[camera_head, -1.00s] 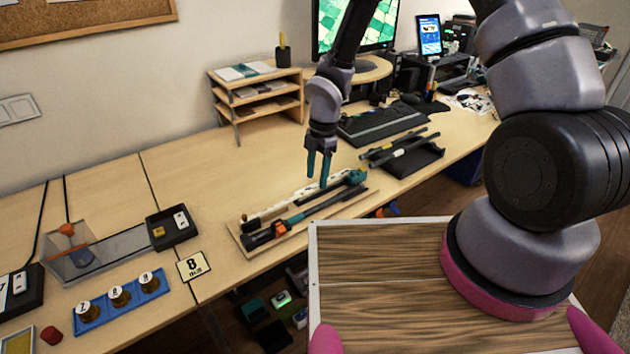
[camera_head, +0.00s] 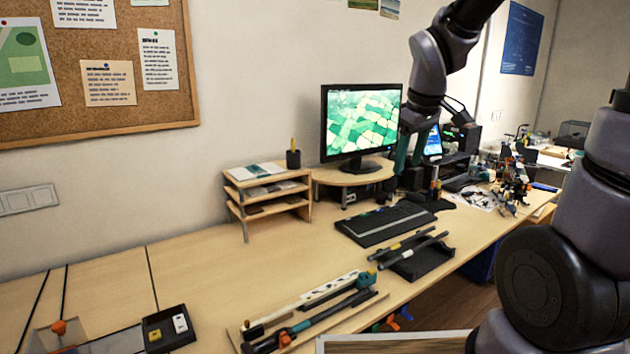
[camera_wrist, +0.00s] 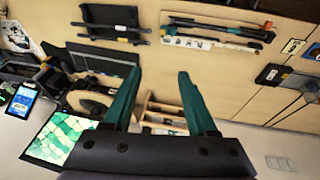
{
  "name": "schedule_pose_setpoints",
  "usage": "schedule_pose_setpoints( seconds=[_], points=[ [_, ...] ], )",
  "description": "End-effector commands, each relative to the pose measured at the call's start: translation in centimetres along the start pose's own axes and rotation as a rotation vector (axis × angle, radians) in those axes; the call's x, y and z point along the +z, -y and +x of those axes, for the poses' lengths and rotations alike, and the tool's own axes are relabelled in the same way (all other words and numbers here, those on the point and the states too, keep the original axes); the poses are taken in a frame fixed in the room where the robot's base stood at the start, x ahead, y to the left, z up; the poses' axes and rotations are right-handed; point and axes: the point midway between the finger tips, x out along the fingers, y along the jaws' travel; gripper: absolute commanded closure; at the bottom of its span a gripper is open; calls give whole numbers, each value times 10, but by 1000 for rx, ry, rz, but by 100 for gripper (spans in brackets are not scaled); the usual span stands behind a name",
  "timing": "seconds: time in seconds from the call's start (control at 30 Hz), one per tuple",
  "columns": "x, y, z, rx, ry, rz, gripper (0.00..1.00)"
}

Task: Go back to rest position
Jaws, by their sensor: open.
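My gripper (camera_wrist: 158,100) shows in the wrist view with its two teal fingers spread apart and nothing between them. In the head view my gripper (camera_head: 408,160) is raised in the air in front of the monitor's right edge, pointing down and clear of the desk. The wooden board (camera_head: 237,334) with the dark tool and the white perforated bar (camera_head: 330,288) lies on the desk at the lower middle. The same assembly also shows at the top of the wrist view (camera_wrist: 220,30).
A monitor (camera_head: 362,120), keyboard (camera_head: 385,223), wooden shelf unit (camera_head: 266,190) and black tray with bars (camera_head: 422,262) stand on the desk. A small black box (camera_head: 168,341) is at lower left. The desk's left middle is clear.

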Motion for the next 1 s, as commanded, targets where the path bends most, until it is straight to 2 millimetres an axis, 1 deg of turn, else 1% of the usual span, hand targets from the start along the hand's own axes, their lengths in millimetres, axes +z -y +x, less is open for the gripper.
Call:
schedule_pose_setpoints(
  seconds=[0.03,0.2,0.3,0.4,0.5,0.6,1.0],
  points=[
    [9,-5,-22,11,-34,103,42],
    [40,-8,-81,-4,-140,466,42],
    [58,-5,-107,-35,-201,652,42],
    [72,1,-126,-71,-249,795,42],
    [82,5,-138,-101,-282,888,42],
    [86,8,-144,-118,-296,936,42],
    [87,8,-145,-123,-299,947,42]
  ],
)
